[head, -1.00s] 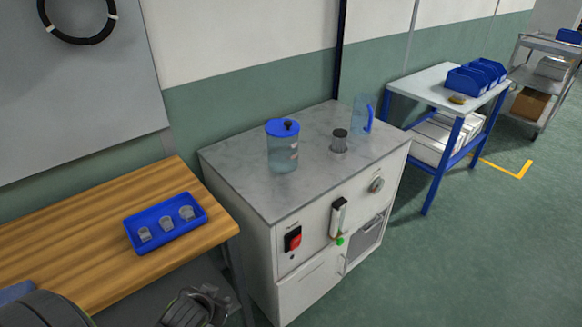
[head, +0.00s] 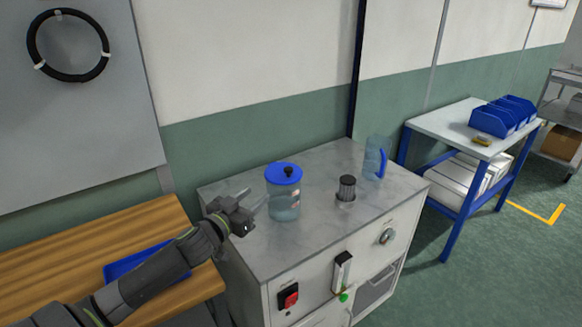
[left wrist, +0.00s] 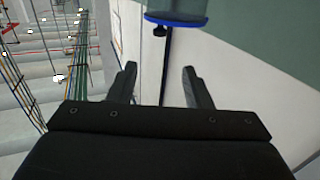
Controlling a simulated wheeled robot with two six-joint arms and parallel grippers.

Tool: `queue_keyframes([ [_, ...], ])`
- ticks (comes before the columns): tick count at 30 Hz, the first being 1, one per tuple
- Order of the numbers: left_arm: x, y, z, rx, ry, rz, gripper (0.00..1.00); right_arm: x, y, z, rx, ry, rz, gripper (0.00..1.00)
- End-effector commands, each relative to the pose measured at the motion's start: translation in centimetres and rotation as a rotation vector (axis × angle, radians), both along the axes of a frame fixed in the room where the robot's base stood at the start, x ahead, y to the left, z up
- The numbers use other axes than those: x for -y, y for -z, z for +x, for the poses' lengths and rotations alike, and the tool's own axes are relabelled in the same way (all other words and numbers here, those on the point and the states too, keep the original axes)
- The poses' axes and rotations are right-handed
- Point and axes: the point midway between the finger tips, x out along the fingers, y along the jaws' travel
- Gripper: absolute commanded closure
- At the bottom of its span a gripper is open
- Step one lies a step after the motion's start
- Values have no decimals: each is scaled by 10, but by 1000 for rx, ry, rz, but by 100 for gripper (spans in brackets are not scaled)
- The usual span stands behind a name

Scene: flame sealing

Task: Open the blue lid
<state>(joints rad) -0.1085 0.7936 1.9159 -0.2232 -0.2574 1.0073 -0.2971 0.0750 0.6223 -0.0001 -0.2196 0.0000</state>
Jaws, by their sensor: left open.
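The blue lid (head: 284,174) sits on a clear jar (head: 284,207), with a black knob on top. The jar stands upright on the marble-topped cabinet. My left gripper (head: 250,201) is open and empty just left of the jar, over the cabinet's left part. In the left wrist view its two fingers (left wrist: 158,85) are spread with nothing between them. The blue lid (left wrist: 176,20) and its dark knob show there at the top edge, beyond the fingertips. My right gripper is not in view.
A dark cylinder (head: 347,187) in a small holder and a clear pitcher (head: 376,158) with a blue handle stand right of the jar. A blue tray (head: 125,270) on the wooden table is partly hidden by my left arm. The cabinet top (head: 320,250) is clear in front.

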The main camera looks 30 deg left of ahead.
Motion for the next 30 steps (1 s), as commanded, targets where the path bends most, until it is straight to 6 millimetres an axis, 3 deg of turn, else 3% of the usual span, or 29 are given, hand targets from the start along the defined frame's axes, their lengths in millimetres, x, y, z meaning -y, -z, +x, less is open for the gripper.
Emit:
queue_keyframes([
  [6,1,-2,23,3,-1,-4,55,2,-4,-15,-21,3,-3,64],
  [17,1,0,73,3,-3,-4,55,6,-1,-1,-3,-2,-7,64],
  [30,1,1,144,1,-3,-4,55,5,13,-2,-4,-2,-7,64],
])
